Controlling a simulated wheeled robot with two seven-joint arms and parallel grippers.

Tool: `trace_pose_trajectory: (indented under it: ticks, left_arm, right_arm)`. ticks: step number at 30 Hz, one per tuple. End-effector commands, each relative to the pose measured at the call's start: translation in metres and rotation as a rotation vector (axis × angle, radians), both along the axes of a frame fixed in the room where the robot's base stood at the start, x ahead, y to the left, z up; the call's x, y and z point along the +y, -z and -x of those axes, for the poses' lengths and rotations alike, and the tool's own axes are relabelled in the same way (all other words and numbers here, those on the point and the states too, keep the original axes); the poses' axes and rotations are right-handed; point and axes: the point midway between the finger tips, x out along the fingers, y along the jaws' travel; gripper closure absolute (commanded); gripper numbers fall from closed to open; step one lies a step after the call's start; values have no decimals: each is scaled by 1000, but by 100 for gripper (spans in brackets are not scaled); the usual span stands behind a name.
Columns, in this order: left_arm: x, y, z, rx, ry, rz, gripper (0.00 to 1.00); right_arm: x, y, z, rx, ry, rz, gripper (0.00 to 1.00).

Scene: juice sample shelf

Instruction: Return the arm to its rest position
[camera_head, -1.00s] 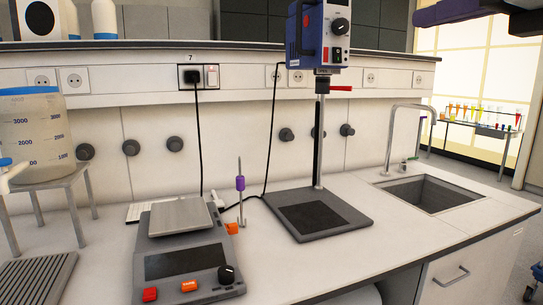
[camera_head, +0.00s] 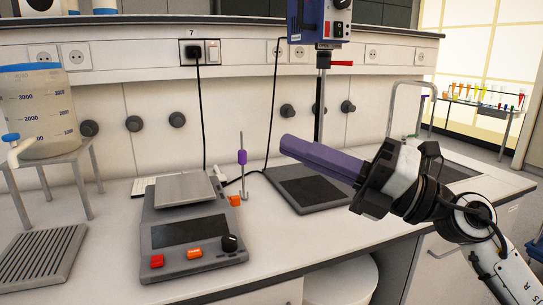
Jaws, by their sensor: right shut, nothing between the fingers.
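My right arm (camera_head: 466,218) comes in from the lower right, in front of the bench. My right gripper (camera_head: 288,145) has long purple fingers that point left and slightly up. They are closed together, with nothing held. In the picture the gripper crosses in front of the overhead stirrer's base plate and stand rod. It hides part of them, and the arm hides part of the sink. I cannot tell its exact distance from the stand. My left gripper is not in view.
The stirrer stand (camera_head: 320,193) stands at the bench's middle. A hotplate stirrer (camera_head: 190,232) sits left of it. A large container (camera_head: 37,110) on a small table (camera_head: 65,162) is at the far left. A stool (camera_head: 340,281) is below the front edge. A sample rack (camera_head: 484,103) stands far right.

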Motion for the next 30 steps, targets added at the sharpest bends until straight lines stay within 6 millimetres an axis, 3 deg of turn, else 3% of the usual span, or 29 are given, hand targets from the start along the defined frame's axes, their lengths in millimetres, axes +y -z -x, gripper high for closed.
trace_pose_trajectory:
  ticks: [1, 5, 8, 11, 14, 18, 20, 24, 27, 30]
  left_arm:
    - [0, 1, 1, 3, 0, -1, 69]
    - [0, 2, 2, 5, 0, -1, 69]
    - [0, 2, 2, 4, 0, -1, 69]
    - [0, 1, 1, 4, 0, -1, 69]
    - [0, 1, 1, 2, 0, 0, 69]
    - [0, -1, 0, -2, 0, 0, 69]
    - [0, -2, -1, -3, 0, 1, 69]
    - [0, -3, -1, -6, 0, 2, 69]
    - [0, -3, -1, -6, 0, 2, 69]
    - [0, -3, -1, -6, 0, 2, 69]
  right_arm:
    - [-3, 22, -2, 108, -8, -119, 100]
    - [-24, 74, -15, 377, 33, -408, 100]
    - [-48, 132, -25, 605, 114, -614, 100]
    - [-72, 204, -25, 842, 225, -795, 100]
    - [-92, 277, -14, 1054, 346, -933, 100]
    - [-110, 376, 23, 1333, 519, -1079, 100]
    - [-115, 416, 47, 1448, 595, -1127, 100]
    - [-120, 497, 112, 1702, 766, -1216, 100]
    - [-119, 538, 159, 1851, 869, -1259, 100]
    - [-117, 563, 195, 1958, 939, -1283, 100]
